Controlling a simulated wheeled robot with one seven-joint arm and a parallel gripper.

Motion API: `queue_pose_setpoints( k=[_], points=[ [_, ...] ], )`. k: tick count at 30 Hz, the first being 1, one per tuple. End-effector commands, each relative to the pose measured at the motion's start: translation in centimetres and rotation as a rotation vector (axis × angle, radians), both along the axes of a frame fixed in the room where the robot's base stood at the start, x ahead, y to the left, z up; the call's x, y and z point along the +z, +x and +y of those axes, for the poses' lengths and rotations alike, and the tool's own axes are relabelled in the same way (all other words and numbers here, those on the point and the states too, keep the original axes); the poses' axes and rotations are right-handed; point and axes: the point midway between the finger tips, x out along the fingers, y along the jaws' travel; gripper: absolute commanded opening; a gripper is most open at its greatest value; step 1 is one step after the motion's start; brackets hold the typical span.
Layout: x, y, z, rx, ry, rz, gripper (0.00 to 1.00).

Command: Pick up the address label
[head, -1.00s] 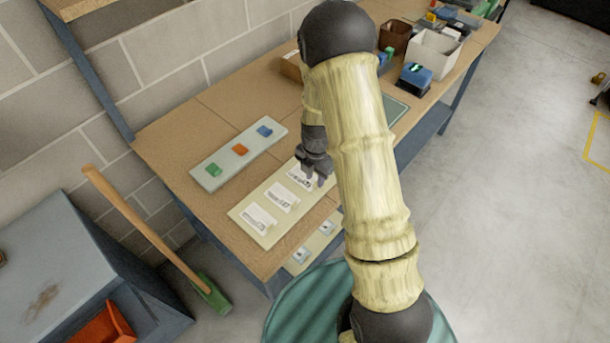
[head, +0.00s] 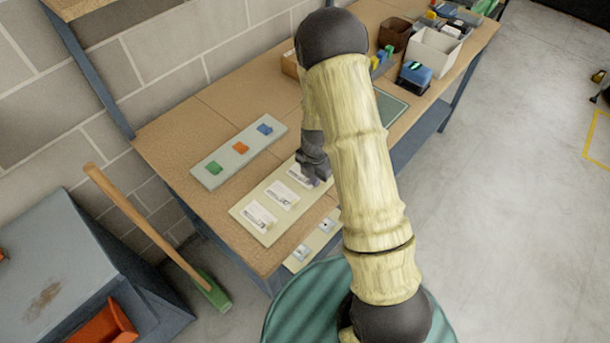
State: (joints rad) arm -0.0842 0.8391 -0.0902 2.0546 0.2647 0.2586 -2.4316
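Several white printed labels lie in a row on a cream board on the wooden bench. The near label (head: 258,216) and the middle label (head: 282,195) are in plain view. The far label (head: 300,176) is partly covered by my gripper (head: 316,180). My gripper points down at the right end of that far label, at or just above it. Its fingers are small and dark here, and I cannot tell whether they are open or touching the label. Which label is the address label cannot be read at this size.
A grey-green tray (head: 212,178) with green, orange and blue blocks lies behind the cream board (head: 263,238). A white bin (head: 434,54), a brown box (head: 394,36) and a blue item (head: 415,75) stand at the bench's far end. A broom (head: 150,232) leans at the left.

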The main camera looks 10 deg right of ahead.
Motion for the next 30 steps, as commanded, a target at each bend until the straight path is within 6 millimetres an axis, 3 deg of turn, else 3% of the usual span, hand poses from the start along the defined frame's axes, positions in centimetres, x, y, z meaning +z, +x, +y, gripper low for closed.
queue_pose_setpoints(
  k=[14,20,30],
  points=[
    [0.6,0.1,0.0,0.001,0.000,-0.002,0.00],
    [3.0,0.1,0.0,0.000,0.001,-0.004,0.00],
    [8.6,0.1,0.0,0.001,0.000,-0.004,0.00]
  ],
)
